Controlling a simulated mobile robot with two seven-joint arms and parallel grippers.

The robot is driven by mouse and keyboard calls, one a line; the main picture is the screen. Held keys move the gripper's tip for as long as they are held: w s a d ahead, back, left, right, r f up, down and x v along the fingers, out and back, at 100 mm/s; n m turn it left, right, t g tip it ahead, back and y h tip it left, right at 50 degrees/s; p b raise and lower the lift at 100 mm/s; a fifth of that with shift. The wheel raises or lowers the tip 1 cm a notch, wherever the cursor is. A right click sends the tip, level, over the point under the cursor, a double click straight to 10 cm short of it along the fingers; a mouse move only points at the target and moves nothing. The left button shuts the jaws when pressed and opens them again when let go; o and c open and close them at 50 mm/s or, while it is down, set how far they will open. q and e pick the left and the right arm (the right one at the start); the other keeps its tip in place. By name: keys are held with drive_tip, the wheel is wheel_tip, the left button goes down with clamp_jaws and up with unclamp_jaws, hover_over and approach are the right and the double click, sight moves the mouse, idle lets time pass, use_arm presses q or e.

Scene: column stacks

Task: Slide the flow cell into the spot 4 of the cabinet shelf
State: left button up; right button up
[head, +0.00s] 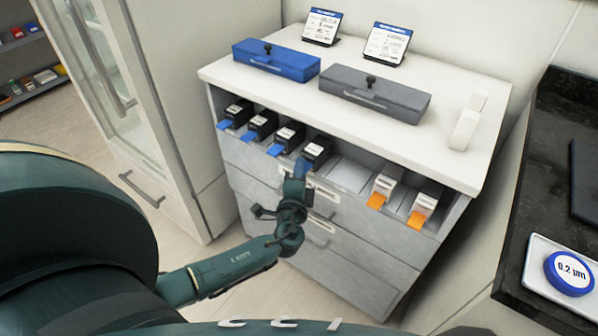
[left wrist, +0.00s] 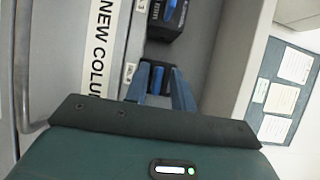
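The cabinet shelf (head: 350,172) is an open row under the white cabinet top. Black flow cells with blue tabs stand in its left part, the rightmost (head: 317,150) just beyond my left gripper (head: 301,170). In the left wrist view this cell (left wrist: 158,72) sits in the shelf by a label reading 4. My left gripper (left wrist: 160,88) is open, with its blue fingers on either side of the cell's front and a gap between them. Whether a finger touches the cell is hard to tell. My right gripper is not in view.
Two white cells with orange tabs (head: 385,188) stand at the shelf's right, past an empty stretch. A blue box (head: 276,62), a grey box (head: 375,95) and two small displays stand on top. Drawers lie below. A dark counter (head: 545,150) is at the right.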

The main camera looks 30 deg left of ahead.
use_arm(q)
drive_tip(key=shift+o, duration=0.5)
drive_tip(key=shift+f, duration=0.1)
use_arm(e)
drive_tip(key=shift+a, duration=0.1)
use_arm(q)
drive_tip(key=shift+s, duration=0.1)
drive_tip(key=v, duration=1.3)
drive_tip(key=shift+b, duration=0.3)
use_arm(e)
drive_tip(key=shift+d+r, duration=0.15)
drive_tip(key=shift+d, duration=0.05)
